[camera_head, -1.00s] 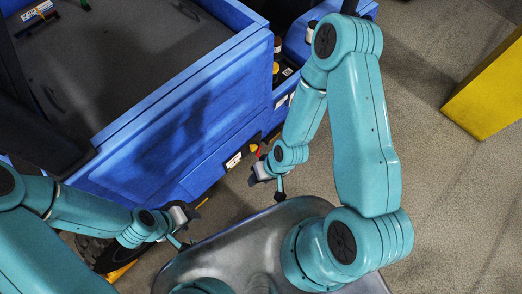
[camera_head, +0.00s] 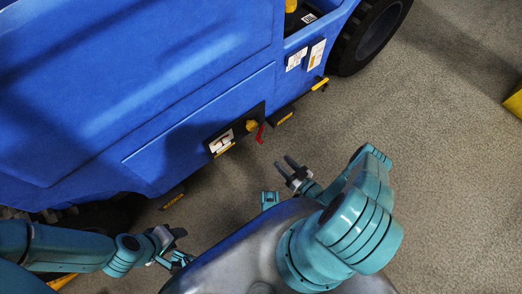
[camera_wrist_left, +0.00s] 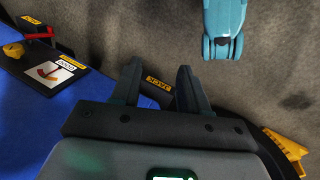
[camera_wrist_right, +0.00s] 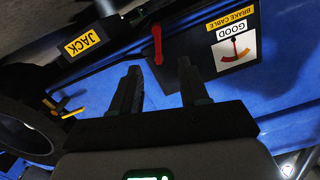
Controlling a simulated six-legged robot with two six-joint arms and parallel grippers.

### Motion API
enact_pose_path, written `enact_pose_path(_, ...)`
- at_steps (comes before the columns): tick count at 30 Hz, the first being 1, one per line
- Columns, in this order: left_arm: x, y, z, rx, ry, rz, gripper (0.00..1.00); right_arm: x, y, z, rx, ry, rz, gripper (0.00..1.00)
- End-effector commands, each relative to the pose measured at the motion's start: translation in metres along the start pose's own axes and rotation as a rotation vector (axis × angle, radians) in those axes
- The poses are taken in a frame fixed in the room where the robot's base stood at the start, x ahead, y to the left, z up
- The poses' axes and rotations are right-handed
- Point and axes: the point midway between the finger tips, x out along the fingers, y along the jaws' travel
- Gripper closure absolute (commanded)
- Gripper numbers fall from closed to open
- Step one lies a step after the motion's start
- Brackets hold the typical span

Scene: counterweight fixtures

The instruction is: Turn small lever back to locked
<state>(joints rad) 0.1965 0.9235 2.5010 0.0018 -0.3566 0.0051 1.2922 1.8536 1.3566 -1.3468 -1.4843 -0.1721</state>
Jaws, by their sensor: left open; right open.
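The small red lever (camera_head: 260,133) sticks out at the right end of a dark plate (camera_head: 210,152) low on the blue vehicle's side, beside a yellow knob (camera_head: 251,125). My right gripper (camera_head: 291,165) is open and empty, below and to the right of the lever, apart from it. In the right wrist view the red lever (camera_wrist_right: 157,45) shows just beyond my fingertips. My left gripper (camera_head: 178,245) is open and empty, well below and left of the plate. The left wrist view shows the red lever (camera_wrist_left: 38,36) at upper left, away from its fingers.
The blue vehicle (camera_head: 160,90) fills the upper left, with a black wheel (camera_head: 372,35) at top right. A gauge label (camera_wrist_right: 233,45) reads "GOOD" and "BRAKE CABLE". "JACK" labels (camera_wrist_right: 86,42) mark spots along the lower edge. Bare floor (camera_head: 450,180) lies to the right.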

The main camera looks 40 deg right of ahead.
Motion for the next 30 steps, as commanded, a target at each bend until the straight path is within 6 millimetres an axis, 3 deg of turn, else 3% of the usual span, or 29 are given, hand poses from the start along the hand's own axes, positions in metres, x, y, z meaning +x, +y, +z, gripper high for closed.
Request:
enact_pose_path(1,0.019,-0.007,-0.001,-0.001,0.002,0.0,0.56,-0.007,0.005,0.022,-0.007,0.026,0.004,0.56)
enact_pose_path(5,0.026,-0.01,-0.001,-0.003,0.003,0.0,0.56,-0.016,0.006,0.029,-0.023,0.071,0.002,0.56)
enact_pose_path(8,0.027,-0.01,-0.002,-0.003,0.004,0.0,0.56,-0.011,0.005,0.029,-0.027,0.08,-0.004,0.56)
enact_pose_path(24,0.05,-0.02,-0.014,-0.004,0.042,0.0,0.56,0.111,0.006,0.019,-0.029,0.077,-0.01,0.56)
enact_pose_path(30,0.057,-0.022,-0.02,0.001,0.062,0.001,0.56,0.139,0.006,0.016,-0.027,0.076,-0.006,0.56)
